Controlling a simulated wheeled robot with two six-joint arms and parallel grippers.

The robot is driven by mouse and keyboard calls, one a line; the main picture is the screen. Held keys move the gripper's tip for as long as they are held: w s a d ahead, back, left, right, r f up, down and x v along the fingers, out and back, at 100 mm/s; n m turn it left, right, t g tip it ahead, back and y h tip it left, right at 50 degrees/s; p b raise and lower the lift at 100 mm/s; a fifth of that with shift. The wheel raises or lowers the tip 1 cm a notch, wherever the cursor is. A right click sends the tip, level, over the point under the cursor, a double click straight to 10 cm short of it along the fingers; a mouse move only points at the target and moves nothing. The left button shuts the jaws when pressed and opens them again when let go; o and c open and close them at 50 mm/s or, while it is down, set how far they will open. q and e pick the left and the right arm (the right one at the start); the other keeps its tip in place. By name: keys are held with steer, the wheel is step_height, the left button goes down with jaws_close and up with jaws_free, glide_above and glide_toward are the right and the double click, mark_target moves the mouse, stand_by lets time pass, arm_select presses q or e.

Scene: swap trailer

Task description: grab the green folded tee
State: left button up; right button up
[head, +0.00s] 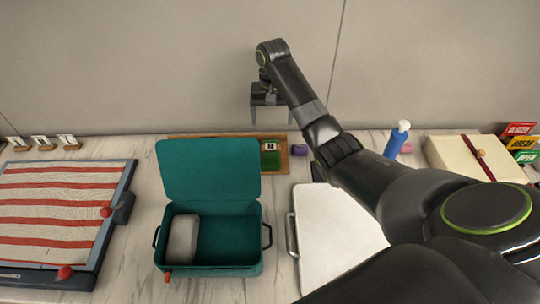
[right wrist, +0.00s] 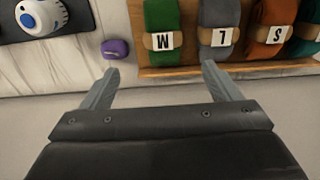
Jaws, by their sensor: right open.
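The green folded tee (right wrist: 163,16) lies on a wooden tray (right wrist: 205,67), with a tan band and a white "M" label. It also shows in the head view (head: 270,160), just right of the teal case's raised lid. My right gripper (head: 268,116) is open and empty, above the back of the counter beyond the tray. In the right wrist view its fingertips (right wrist: 159,68) point toward the tray, with the green tee ahead between their lines and apart from them. My left gripper is not in view.
Grey (right wrist: 221,14) and orange (right wrist: 274,18) tees lie beside the green one. A purple item (right wrist: 116,50) sits beside the tray. The open teal case (head: 212,172) stands in front.

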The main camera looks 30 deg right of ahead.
steer(key=p, duration=0.2)
glide_above(271, 148)
steer(key=f, duration=0.8)
steer(key=shift+w+d, duration=0.1)
steer(key=shift+d, duration=0.1)
steer(key=f, duration=0.4)
steer(key=shift+s+a+f+p, duration=0.25)
steer(key=shift+a+f+p, duration=0.05)
steer(key=shift+f+p, duration=0.05)
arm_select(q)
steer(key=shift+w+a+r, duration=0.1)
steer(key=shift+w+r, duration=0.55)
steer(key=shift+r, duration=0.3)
arm_select(e)
steer(key=shift+f, duration=0.7)
steer(key=c, duration=1.1)
steer(key=shift+w+r, duration=0.1)
steer(key=shift+r, duration=0.05)
steer(key=shift+c, duration=0.2)
